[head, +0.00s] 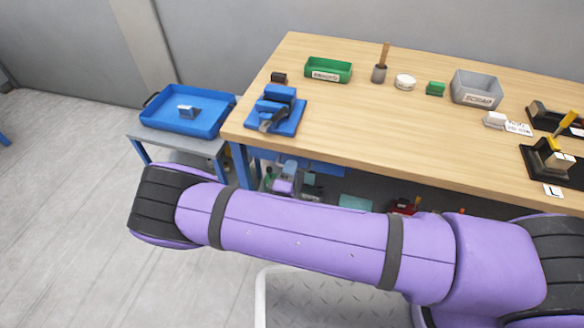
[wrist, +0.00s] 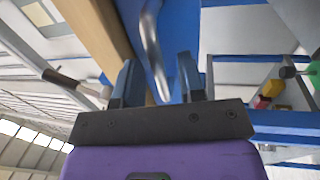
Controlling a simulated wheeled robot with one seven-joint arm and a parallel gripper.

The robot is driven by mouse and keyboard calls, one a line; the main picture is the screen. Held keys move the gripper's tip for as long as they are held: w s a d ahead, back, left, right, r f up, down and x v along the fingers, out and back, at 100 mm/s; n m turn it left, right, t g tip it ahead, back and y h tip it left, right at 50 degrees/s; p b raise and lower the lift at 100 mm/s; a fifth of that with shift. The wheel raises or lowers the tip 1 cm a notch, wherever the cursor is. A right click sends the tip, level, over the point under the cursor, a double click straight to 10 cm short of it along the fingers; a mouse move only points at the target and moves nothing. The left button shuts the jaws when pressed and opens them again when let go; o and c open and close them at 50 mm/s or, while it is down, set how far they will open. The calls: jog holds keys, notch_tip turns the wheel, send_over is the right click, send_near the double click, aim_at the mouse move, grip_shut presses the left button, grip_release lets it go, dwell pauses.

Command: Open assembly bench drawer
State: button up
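The assembly bench (head: 330,115) has a wooden top, and its blue drawer front (head: 318,167) shows only partly below the front edge, behind my arm. In the wrist view the blue drawer front (wrist: 178,30) lies ahead, with a grey curved metal handle (wrist: 150,45) on it. No drawer interior shows. My gripper (wrist: 157,66) is open, one finger on each side of the handle's bar, with visible gaps; I cannot make out any contact. In the head view its end (head: 286,178) is small and partly hidden, just under the bench edge.
A blue tray (head: 215,122) stands on a low side table at the left. On the bench are a blue fixture (head: 290,130), a green bin (head: 328,61), a grey scrap bin (head: 496,86) and black fixtures at the right. Several items lie beneath the bench.

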jog(key=shift+w+d+r, duration=0.1)
jog(key=shift+w+d, duration=0.1)
jog(key=shift+w, duration=0.25)
grip_shut()
jog(key=shift+s, duration=0.1)
